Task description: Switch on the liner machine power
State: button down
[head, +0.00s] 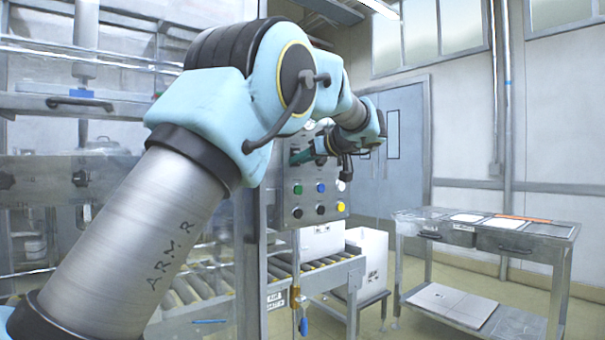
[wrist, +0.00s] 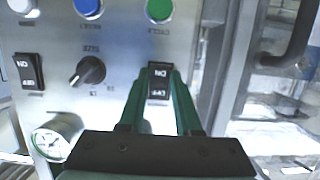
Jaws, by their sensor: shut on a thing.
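The liner machine's control panel (head: 312,190) stands behind my arm in the head view. In the wrist view the panel face (wrist: 110,100) appears upside down. A black rocker switch (wrist: 160,82) with ON and OFF markings sits on it below the green button. My gripper (wrist: 158,74) has its green fingertips on either side of this switch, closed against its sides. Whether the switch is pressed to ON or OFF I cannot tell. In the head view my gripper (head: 308,155) is at the upper part of the panel, and the switch is hidden there.
A second rocker switch (wrist: 29,71), a black selector knob (wrist: 88,71) and a gauge (wrist: 52,140) are left of my fingers. Coloured buttons (head: 320,187) line the lower panel. A roller conveyor (head: 210,285) runs below; a metal table (head: 490,240) stands right.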

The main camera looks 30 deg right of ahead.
jog(key=shift+f+t+b, duration=0.45)
jog(key=shift+t+b, duration=0.15)
jog(key=shift+b, duration=1.65)
jog(key=shift+r+b, duration=0.25)
jog(key=shift+b, duration=0.1)
jog(key=c, duration=0.6)
grip_release()
jog(key=b+v, duration=0.2)
jog(key=v, duration=0.8)
jog(key=shift+s, duration=0.35)
jog(key=shift+d, duration=0.2)
